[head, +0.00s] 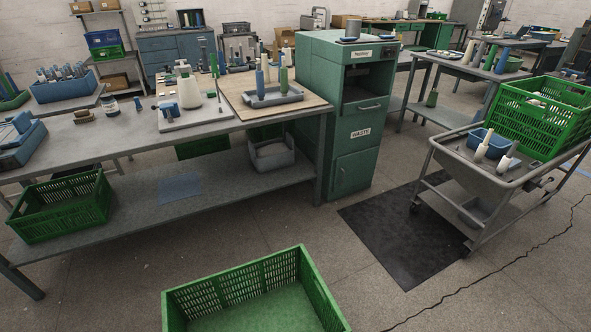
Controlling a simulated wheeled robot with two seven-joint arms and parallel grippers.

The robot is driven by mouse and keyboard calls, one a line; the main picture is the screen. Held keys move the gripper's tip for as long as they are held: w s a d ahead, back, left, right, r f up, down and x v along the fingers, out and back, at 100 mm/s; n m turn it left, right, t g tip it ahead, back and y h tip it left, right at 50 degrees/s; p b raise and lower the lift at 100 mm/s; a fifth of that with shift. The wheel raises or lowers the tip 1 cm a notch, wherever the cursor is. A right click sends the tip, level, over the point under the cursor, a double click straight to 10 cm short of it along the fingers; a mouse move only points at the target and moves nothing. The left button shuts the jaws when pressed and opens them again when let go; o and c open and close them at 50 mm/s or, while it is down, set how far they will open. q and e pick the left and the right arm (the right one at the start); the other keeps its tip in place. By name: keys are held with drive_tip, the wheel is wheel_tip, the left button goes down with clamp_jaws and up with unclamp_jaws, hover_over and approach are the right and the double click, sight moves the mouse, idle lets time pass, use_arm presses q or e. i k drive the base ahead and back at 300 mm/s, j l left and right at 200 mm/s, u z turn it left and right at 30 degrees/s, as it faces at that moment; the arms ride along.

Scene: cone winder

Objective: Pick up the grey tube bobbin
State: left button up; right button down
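I cannot single out the grey tube bobbin with certainty. On the cart (452,158) at the right, a pale greyish tube (507,161) leans to one side. A cream cone (482,146) stands left of it by a small blue bin (497,140). Neither of my grippers is in view.
A green cabinet (350,165) marked WASTE stands at the end of the workbench (110,140). A green crate (262,293) sits in the foreground and another green crate (540,115) rests on the cart. A dark mat (400,235) covers clear floor between cabinet and cart.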

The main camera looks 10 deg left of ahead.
sight(506, 161)
drive_tip(key=z, duration=1.25)
